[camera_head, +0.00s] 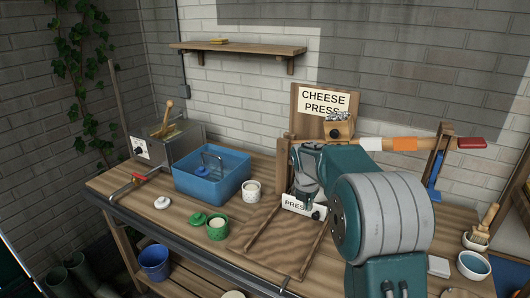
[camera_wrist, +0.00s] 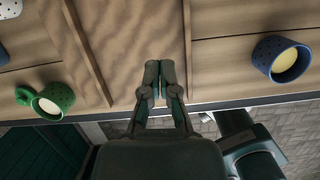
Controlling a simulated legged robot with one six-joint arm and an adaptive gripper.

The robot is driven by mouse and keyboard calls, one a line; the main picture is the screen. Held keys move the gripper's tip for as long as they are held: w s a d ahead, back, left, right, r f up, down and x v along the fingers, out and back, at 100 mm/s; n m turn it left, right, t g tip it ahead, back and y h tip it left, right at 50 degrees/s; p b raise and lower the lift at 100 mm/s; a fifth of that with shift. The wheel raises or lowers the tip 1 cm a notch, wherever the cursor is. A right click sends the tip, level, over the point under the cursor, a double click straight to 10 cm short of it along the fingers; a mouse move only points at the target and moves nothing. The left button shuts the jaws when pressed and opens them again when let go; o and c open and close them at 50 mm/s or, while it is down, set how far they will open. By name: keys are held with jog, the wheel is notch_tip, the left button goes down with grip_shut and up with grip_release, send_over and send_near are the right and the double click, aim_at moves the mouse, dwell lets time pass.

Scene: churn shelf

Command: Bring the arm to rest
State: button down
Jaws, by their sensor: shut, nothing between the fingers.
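My arm reaches over the wooden bench in the head view, bent, with my gripper (camera_head: 308,204) low in front of the cheese press. In the wrist view my gripper (camera_wrist: 158,68) has its two fingers together and holds nothing. It is above the bench near its front edge, over a board with raised wooden rails (camera_wrist: 86,50). In the head view my arm hides part of the press and the bench behind it.
A blue basin (camera_head: 205,185), a white cup (camera_head: 251,190) and a green cup (camera_head: 217,230) stand left of the board. A speckled blue cup (camera_wrist: 289,66) is right of my gripper in the wrist view. A wooden shelf (camera_head: 238,48) hangs above. A long handle (camera_head: 350,143) passes behind my arm.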

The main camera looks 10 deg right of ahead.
jog(key=s+a+r+m+t, duration=0.1)
jog(key=s+a+r+m, duration=0.1)
jog(key=s+r+m, duration=0.5)
jog(key=s+a+r+m+t, duration=0.1)
jog(key=s+a+r+m, duration=0.1)
jog(key=s+r+m, duration=0.55)
jog(key=s+a+f+m+y, duration=0.1)
jog(key=s+f+m, duration=0.1)
jog(key=s+m, duration=0.4)
jog(key=s+a+f+m+t, duration=0.1)
jog(key=s+m, duration=0.6)
jog(key=s, duration=0.8)
jog(key=shift+a+f+y, duration=0.4)
jog(key=shift+a+f, duration=0.1)
jog(key=shift+f, duration=0.2)
